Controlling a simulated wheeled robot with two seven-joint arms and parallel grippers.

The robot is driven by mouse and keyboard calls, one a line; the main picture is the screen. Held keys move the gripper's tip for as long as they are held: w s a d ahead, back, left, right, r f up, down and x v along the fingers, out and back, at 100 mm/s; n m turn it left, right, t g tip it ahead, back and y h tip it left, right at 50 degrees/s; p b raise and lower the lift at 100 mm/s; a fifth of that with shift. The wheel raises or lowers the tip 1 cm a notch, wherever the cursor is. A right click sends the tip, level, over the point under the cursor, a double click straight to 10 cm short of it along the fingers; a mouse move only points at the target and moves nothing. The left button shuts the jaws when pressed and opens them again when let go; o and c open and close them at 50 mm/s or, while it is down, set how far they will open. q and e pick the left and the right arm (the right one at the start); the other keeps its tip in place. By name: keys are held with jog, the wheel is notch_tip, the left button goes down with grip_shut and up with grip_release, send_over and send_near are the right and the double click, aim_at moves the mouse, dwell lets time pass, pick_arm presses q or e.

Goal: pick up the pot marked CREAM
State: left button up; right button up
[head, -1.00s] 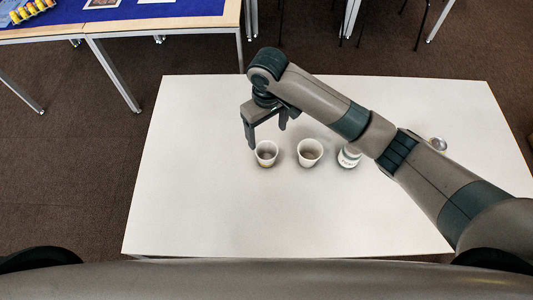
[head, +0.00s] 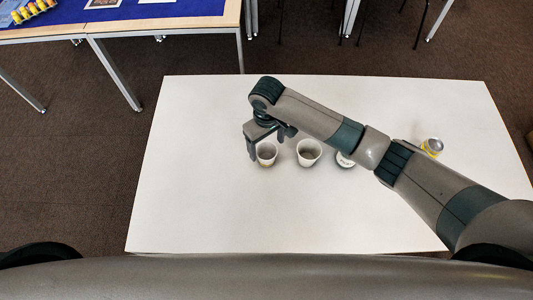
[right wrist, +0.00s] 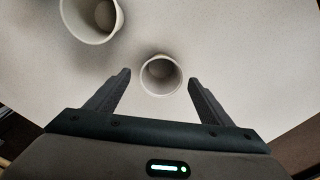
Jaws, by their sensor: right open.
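Three pale pots stand in a row on the white table. The left pot (head: 266,158) is under my right gripper (head: 268,146); a mark on its side is too small to read. The middle pot (head: 309,154) stands clear to its right. The right pot (head: 345,161) is partly hidden by my right arm, and its dark lettering cannot be read. I cannot tell which is marked CREAM. In the right wrist view, the open fingers (right wrist: 160,77) show on either side of one upright, open-topped pot (right wrist: 161,88), without visible contact. My left gripper is not in view.
Another pot (right wrist: 92,30) shows at the upper left of the right wrist view. The white table (head: 200,200) is bare at the left and front. A blue-topped table (head: 160,22) stands behind.

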aim_at(267, 151)
jog(key=shift+s+f+p, duration=0.1)
jog(key=shift+f+p, duration=0.45)
jog(key=shift+f, duration=1.4)
jog(key=c, duration=1.1)
